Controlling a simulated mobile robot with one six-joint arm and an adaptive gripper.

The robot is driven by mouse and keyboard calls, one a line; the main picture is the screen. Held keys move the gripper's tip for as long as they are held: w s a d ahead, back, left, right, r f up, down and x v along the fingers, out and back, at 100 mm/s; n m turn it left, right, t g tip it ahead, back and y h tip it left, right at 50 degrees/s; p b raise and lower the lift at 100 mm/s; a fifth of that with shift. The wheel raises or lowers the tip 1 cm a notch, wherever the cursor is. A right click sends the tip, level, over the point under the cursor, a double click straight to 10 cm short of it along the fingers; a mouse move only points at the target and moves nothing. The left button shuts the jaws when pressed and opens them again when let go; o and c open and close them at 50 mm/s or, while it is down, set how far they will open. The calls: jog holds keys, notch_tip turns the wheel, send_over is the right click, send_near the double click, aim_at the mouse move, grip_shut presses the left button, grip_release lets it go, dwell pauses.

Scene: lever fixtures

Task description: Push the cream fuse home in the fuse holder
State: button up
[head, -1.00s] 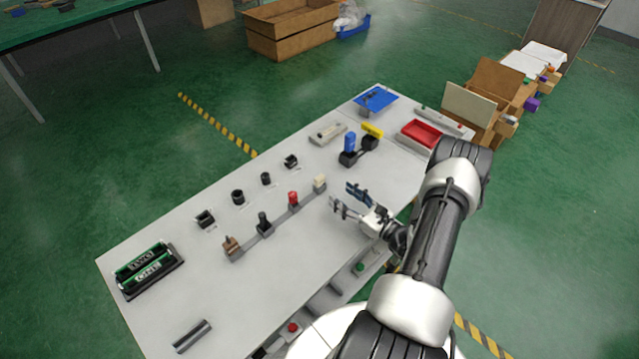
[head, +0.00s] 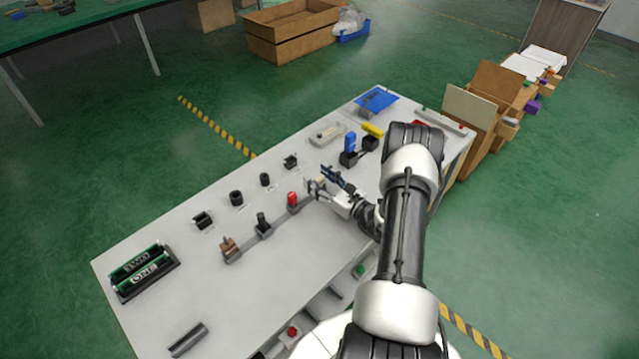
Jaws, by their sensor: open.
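A cream upright piece, which looks like the cream fuse (head: 320,182), stands at the right end of a row of coloured pieces on a grey strip. I take the grey strip (head: 278,219) as the fuse holder, though I cannot be sure. My gripper (head: 321,180) is open at this end of the row, in the head view. Its fingers appear on either side of the cream piece and hide most of it. I cannot tell whether they touch it, or how deep it sits.
Red (head: 293,199), black (head: 263,222) and brown (head: 229,245) pieces stand left of my gripper. Dark sockets (head: 237,198) line up behind them. A blue piece on a black block (head: 349,144) stands close behind my gripper. The table front left is mostly clear.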

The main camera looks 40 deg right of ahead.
jog(key=shift+c, duration=0.2)
jog(key=c, duration=0.9)
